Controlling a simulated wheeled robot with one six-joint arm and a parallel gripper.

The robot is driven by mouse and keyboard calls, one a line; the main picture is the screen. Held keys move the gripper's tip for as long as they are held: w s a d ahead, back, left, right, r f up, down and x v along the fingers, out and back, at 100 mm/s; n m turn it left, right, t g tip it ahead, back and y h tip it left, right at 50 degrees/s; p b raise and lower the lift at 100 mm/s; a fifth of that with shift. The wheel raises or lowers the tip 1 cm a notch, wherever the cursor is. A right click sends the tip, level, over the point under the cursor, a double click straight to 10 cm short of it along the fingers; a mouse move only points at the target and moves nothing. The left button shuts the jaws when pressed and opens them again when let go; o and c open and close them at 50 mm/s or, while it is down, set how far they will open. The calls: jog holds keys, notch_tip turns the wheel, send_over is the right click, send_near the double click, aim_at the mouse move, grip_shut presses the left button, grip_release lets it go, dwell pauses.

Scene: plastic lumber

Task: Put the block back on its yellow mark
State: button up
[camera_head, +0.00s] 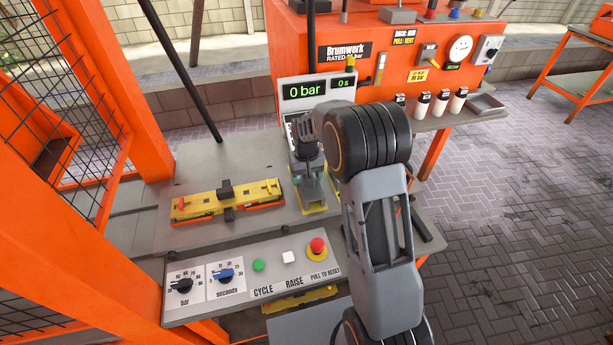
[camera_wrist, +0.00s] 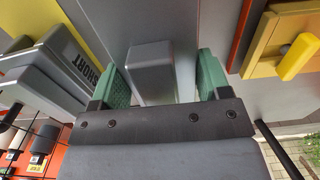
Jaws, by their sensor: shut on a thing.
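My gripper (camera_head: 309,170) is over the grey bench, pointing down, partly covered by my arm in the head view. In the wrist view its two green pads (camera_wrist: 162,82) stand either side of a plain grey block (camera_wrist: 152,62), and it is shut on that block. A yellow patch (camera_head: 316,209) shows on the bench just below the gripper in the head view. Yellow also shows at upper left in the wrist view (camera_wrist: 84,24), beside a grey piece marked SHORT (camera_wrist: 62,62). I cannot tell whether the held block touches the bench.
A yellow mould-like fixture (camera_head: 205,205) lies left of the gripper. The control panel (camera_head: 250,278) with knobs and buttons runs along the front. A display (camera_head: 317,92) reading 0 bar stands behind. An orange machine (camera_head: 345,30) is at the back. Bare bench (camera_head: 215,170) shows behind the fixture.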

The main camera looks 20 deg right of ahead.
jog(key=shift+f, duration=0.15)
jog(key=o, duration=1.4)
jog(key=shift+o, duration=0.2)
jog(key=shift+f, duration=0.1)
jog(key=shift+r+p, duration=2.4)
jog(key=shift+r, duration=1.2)
